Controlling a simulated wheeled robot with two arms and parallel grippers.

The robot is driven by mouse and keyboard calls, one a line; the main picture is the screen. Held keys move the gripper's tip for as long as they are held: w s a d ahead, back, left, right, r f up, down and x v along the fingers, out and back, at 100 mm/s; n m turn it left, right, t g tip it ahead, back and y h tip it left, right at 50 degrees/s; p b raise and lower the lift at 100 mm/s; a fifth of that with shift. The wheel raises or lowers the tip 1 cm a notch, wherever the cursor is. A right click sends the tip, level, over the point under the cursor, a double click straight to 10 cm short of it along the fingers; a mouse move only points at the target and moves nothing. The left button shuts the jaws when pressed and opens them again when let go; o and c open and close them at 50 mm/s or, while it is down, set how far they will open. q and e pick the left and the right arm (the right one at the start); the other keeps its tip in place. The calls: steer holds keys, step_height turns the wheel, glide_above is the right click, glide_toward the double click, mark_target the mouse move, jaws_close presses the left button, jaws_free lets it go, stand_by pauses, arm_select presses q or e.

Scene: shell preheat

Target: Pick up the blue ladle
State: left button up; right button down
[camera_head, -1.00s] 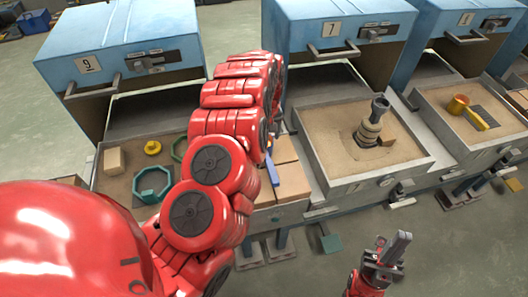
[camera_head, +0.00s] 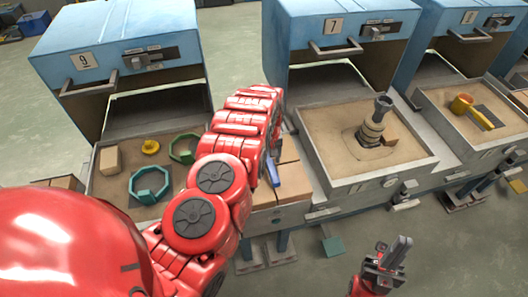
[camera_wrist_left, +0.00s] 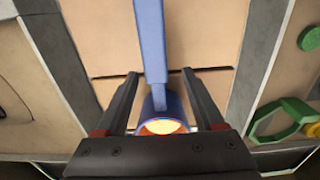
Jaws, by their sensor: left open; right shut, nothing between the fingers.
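The blue ladle (camera_head: 273,173) lies on tan blocks between two sand trays, partly hidden by my left arm in the head view. In the left wrist view its straight handle (camera_wrist_left: 151,40) runs up the picture. Its round bowl, with a yellow-orange inside, is at the bottom, partly covered by the gripper body. My left gripper (camera_wrist_left: 161,76) is open, with a finger on each side of the ladle and a gap on both sides. Its fingers are mostly hidden in the head view. My right gripper (camera_head: 396,252) is shut and empty, low in front of the trays.
Tan blocks (camera_head: 291,181) lie under the ladle. The left sand tray (camera_head: 110,192) holds green rings (camera_head: 150,184) and a yellow piece (camera_head: 151,146). The middle sand tray (camera_head: 325,130) holds a stacked column (camera_head: 371,132). A yellow scoop (camera_head: 462,103) lies further right. Blue ovens stand behind.

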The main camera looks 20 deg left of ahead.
arm_select(q)
steer(key=shift+d+f+p, duration=0.15)
steer(key=shift+f+p, duration=0.5)
steer(key=shift+f, duration=0.65)
steer(key=shift+w+f, duration=0.1)
steer(key=shift+f, duration=1.15)
jaws_close()
